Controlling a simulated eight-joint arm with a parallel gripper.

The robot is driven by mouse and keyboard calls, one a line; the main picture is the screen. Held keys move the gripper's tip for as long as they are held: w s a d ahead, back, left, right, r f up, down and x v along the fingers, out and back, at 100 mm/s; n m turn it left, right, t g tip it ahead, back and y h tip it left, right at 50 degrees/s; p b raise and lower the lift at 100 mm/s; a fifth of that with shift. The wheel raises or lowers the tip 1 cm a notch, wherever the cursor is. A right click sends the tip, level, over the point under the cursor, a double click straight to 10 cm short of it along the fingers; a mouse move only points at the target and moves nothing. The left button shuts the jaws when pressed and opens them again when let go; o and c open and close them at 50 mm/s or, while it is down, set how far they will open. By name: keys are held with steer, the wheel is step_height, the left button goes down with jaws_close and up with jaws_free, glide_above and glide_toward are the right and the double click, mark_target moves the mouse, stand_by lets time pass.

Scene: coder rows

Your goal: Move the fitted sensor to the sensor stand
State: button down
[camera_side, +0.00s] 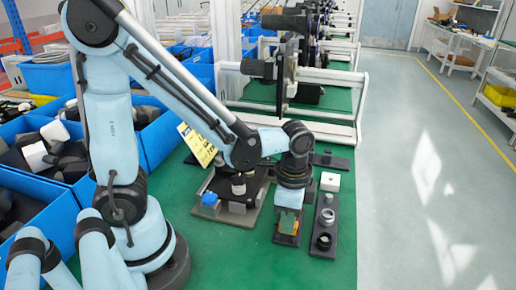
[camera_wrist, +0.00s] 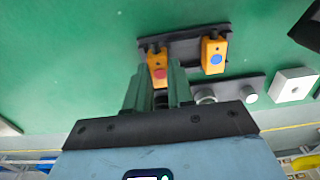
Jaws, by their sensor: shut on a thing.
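The sensor stand is a dark plate (camera_wrist: 188,37) in the wrist view. My gripper (camera_wrist: 158,85) is over its left end, its green-grey fingers shut on an orange sensor with a red dot (camera_wrist: 158,64). A second orange sensor with a blue dot (camera_wrist: 214,52) is on the right part of the stand. In the side view my gripper (camera_side: 288,208) points down, low over the stand (camera_side: 286,240). The fingers hide part of the held sensor, and I cannot tell whether it touches the stand.
A dark tray with round metal parts (camera_side: 324,222) lies close to the right of my gripper, with a white block (camera_side: 330,181) behind it. A dark fixture with a blue knob (camera_side: 232,208) stands to the left. Blue bins (camera_side: 45,212) fill the far left. Green table is clear in front.

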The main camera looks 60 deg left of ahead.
steer(key=shift+f, duration=0.2)
steer(key=shift+f, duration=0.2)
steer(key=shift+f, duration=0.2)
stand_by(0.6)
steer(key=c, duration=0.9)
jaws_free()
step_height(320, 180, up, 12)
